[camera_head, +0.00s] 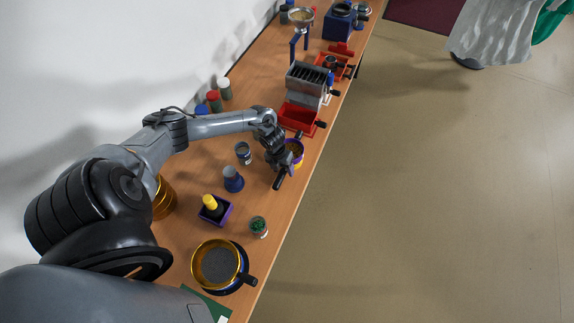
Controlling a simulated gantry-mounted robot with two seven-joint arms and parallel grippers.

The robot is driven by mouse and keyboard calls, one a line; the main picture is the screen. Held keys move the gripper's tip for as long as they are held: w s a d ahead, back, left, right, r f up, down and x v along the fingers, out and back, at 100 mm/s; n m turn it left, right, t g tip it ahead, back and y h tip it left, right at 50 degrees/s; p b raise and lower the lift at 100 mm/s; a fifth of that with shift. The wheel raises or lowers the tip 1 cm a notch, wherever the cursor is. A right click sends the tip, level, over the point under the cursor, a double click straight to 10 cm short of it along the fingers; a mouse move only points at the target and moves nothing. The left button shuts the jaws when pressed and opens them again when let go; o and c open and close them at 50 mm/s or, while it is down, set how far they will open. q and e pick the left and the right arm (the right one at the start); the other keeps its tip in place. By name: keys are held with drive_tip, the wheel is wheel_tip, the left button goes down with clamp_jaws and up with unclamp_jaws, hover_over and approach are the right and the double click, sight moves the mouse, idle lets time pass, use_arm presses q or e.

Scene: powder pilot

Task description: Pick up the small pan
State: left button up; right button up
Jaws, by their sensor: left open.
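My left arm reaches in from the left across the table, and its open left gripper (281,170) points down near the table's right edge. A small round purple and yellow vessel (297,148) stands just beyond the gripper and is partly hidden by it; I cannot tell whether they touch. I cannot tell for sure which thing is the small pan. A larger round gold-rimmed pan (218,264) with grey contents and a black handle sits at the near end. My right gripper is not in view.
A red tray (298,118) sits under a grey slotted box (307,84) beyond the gripper. A blue-grey cup (233,180), a purple holder (216,213) and a green-topped jar (259,226) stand nearer. Floor lies open right of the long wooden table (275,213).

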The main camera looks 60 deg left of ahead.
use_arm(q)
clamp_jaws()
idle(0.3)
drive_tip(key=shift+r, duration=0.1)
drive_tip(key=shift+r, duration=1.45)
drive_tip(key=w+d+r, duration=0.5)
drive_tip(key=d+r, duration=0.3)
drive_tip(key=d, duration=0.2)
drive_tip(key=shift+w, duration=0.4)
drive_tip(key=shift+d, duration=0.1)
drive_tip(key=c, duration=0.7)
unclamp_jaws()
clamp_jaws()
